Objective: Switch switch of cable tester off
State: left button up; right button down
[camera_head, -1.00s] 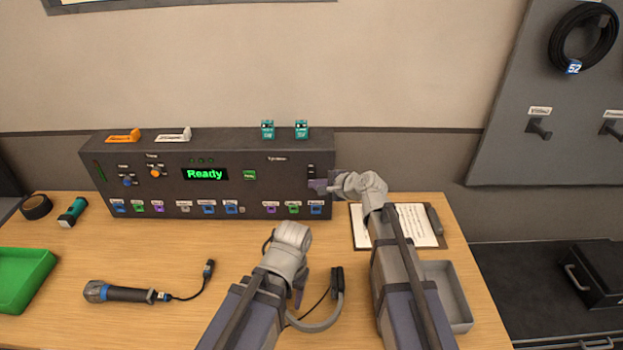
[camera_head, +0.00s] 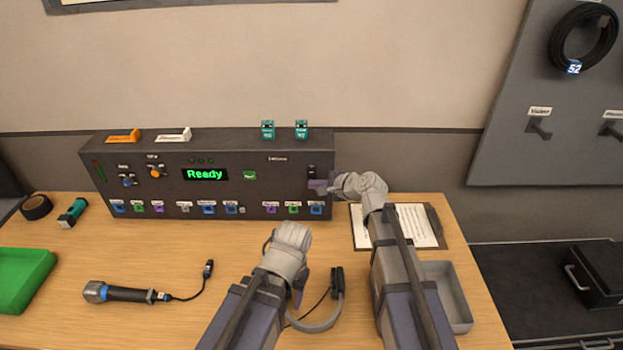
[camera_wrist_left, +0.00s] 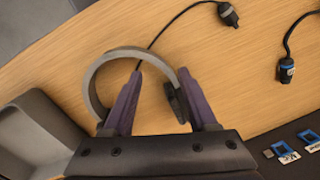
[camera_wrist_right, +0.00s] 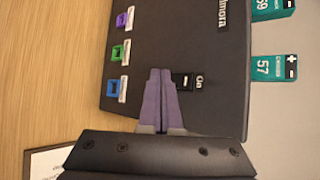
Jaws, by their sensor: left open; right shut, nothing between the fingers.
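The cable tester (camera_head: 220,200) is a dark grey box at the back of the table, its green display reading "Ready". Its switch, a small black rocker, sits at the right end of the front panel and shows in the right wrist view (camera_wrist_right: 186,81). My right gripper (camera_head: 318,186) is shut and empty, its fingertips at the panel right by the switch. In the right wrist view the fingertips (camera_wrist_right: 160,72) are just beside the switch; I cannot tell if they touch it. My left gripper (camera_wrist_left: 133,75) is open above the headset (camera_wrist_left: 98,75), holding nothing.
Teal blocks (camera_head: 301,130) stand on the tester.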

jog(key=shift+w, duration=0.1)
dwell(0.7)
jog(key=shift+w, duration=0.35)
jog(key=shift+w, duration=0.3)
dwell(0.6)
jog(key=shift+s, duration=0.15)
jog(key=shift+s, duration=0.6)
jog(key=shift+s, duration=0.15)
jog(key=s, duration=0.4)
jog(key=shift+s+r+p, duration=0.3)
jog(key=shift+s+r, duration=0.05)
dwell(0.4)
